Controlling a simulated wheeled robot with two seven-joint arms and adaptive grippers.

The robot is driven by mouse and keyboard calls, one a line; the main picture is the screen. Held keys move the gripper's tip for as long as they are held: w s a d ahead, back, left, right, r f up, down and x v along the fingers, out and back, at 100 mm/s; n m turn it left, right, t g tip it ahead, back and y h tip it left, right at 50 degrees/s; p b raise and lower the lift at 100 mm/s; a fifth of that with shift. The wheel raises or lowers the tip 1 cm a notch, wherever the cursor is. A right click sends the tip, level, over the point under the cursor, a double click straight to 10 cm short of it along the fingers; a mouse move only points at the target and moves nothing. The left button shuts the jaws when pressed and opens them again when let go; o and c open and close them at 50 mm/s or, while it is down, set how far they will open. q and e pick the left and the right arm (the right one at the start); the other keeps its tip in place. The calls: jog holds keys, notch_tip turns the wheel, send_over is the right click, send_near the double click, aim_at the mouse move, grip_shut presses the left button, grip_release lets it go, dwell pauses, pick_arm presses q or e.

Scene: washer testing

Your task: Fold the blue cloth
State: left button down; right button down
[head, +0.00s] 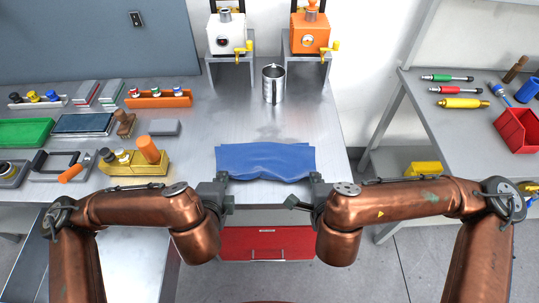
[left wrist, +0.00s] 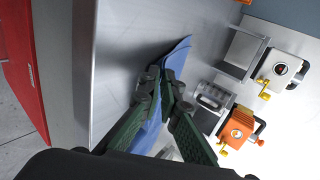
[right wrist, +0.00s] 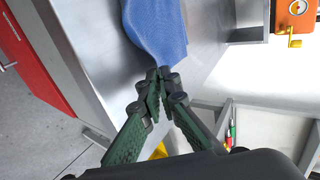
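The blue cloth (head: 265,160) lies near the front edge of the steel table, wider than deep, with a wavy front edge. My left gripper (head: 223,178) is at its front left corner. In the left wrist view its fingers (left wrist: 163,78) are closed together with the cloth (left wrist: 178,57) running between and past them. My right gripper (head: 317,178) is at the front right corner. In the right wrist view its fingertips (right wrist: 160,73) are pinched together on the end of the cloth (right wrist: 155,28). The pinched bits of cloth are mostly hidden by the fingers.
A metal mug (head: 273,84) stands behind the cloth, before white (head: 227,38) and orange (head: 309,33) machines on stands. A yellow block holder (head: 133,163) and other tools lie to the left. The steel table (head: 190,120) is bare around the cloth. A red drawer (head: 267,242) is below.

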pick_arm(q)
jog(key=c, duration=2.7)
grip_release()
jog(key=shift+a, duration=0.15)
pick_arm(e)
jog(key=c, duration=2.7)
grip_release()
jog(key=shift+a, duration=0.1)
